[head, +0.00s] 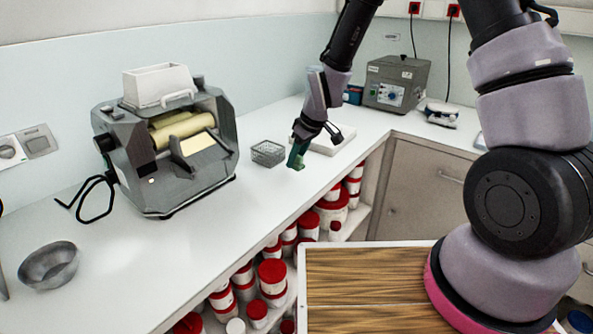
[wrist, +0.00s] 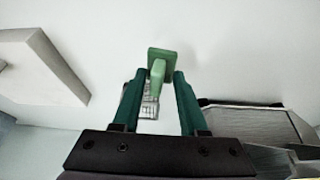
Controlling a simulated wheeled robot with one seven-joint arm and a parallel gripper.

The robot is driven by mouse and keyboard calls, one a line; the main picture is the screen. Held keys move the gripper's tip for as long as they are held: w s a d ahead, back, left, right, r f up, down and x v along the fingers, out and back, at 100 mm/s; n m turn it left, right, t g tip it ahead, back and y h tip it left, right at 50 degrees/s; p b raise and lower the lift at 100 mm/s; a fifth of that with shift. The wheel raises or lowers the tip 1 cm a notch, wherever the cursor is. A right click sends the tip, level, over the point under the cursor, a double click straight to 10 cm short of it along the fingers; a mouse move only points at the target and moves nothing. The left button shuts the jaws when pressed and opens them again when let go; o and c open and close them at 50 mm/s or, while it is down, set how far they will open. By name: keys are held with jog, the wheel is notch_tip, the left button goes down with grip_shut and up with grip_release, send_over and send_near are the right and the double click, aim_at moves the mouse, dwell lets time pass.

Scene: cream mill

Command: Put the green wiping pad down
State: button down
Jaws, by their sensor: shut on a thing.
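The green wiping pad (wrist: 166,56) shows in the wrist view between the tips of my gripper (wrist: 157,82), with a rounded grip part and a flat rectangular part. My gripper is shut on it. In the head view my gripper (head: 298,150) points down over the white counter (head: 240,200), near its front edge, with the green pad (head: 295,163) at its tips. I cannot tell whether the pad touches the counter.
A wire basket (head: 267,153) stands just left of my gripper, and the grey roller mill (head: 170,140) is further left. A white slab (head: 328,138) lies behind my gripper. Red-lidded tubs (head: 272,275) fill the shelf below. The counter's front left is mostly clear, apart from a metal bowl (head: 50,264).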

aim_at(299, 165)
jog(key=shift+f, duration=2)
jog(key=shift+f, duration=0.1)
jog(key=shift+c, duration=2.2)
grip_release()
jog(key=shift+f, duration=0.1)
